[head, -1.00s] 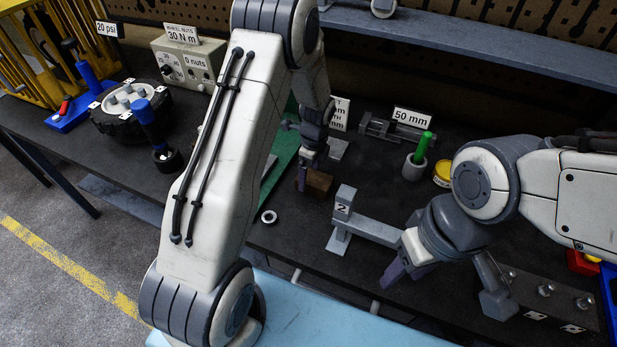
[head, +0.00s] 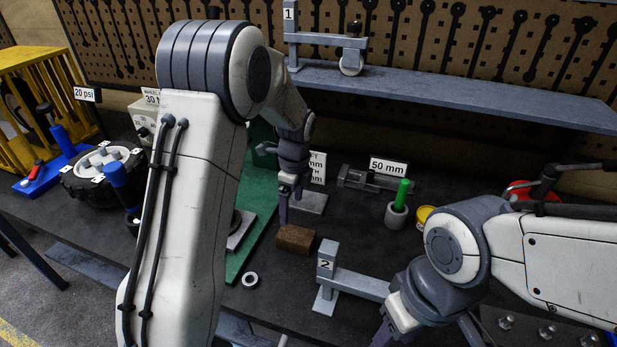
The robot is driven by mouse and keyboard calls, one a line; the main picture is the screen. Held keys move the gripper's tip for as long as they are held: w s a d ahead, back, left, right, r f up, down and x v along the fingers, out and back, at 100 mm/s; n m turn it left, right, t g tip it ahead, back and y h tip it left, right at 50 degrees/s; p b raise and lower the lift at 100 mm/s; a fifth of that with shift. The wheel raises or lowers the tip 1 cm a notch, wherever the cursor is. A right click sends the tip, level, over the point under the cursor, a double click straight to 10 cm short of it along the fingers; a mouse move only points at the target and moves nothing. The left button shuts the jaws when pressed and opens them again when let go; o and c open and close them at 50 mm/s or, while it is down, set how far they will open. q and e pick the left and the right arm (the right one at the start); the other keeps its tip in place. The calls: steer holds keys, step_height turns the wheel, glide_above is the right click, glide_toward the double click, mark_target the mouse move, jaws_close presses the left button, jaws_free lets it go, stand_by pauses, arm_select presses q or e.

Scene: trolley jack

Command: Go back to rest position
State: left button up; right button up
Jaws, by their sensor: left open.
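My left gripper (head: 290,204) is open and empty, pointing down over the bench, a little above and behind the brown wooden block (head: 295,239) and apart from it. The block rests on the dark bench top. My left arm covers much of the left middle of the view. My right gripper (head: 384,335) is at the bottom edge, by the grey stand marked 2 (head: 345,282). Its fingertips are partly cut off, so its opening is unclear.
A green cylinder in a grey cup (head: 397,212), a yellow tin (head: 424,214) and a grey vise-like tool (head: 366,182) stand at the back. A black ring (head: 250,280) lies near the front edge. A wheel (head: 98,180) is at left. A grey shelf (head: 450,92) overhangs the back.

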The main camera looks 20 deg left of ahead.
arm_select(q)
steer(key=s+d+r+n+t+h, duration=0.1)
steer(key=s+n, duration=0.7)
steer(key=n, duration=0.1)
steer(key=s+d+r+n+t, duration=0.2)
steer(key=s+n, duration=0.5)
steer(key=n, duration=0.2)
steer(key=s+d+r+m+g+h, duration=0.1)
steer(key=s+d+r+m+g, duration=0.2)
steer(key=s+d, duration=1)
step_height(320, 180, up, 2)
steer(key=s+m, duration=0.1)
steer(key=m, duration=0.2)
steer(key=shift+s+r+m, duration=0.15)
steer(key=shift+m, duration=0.15)
steer(key=shift+d, duration=0.1)
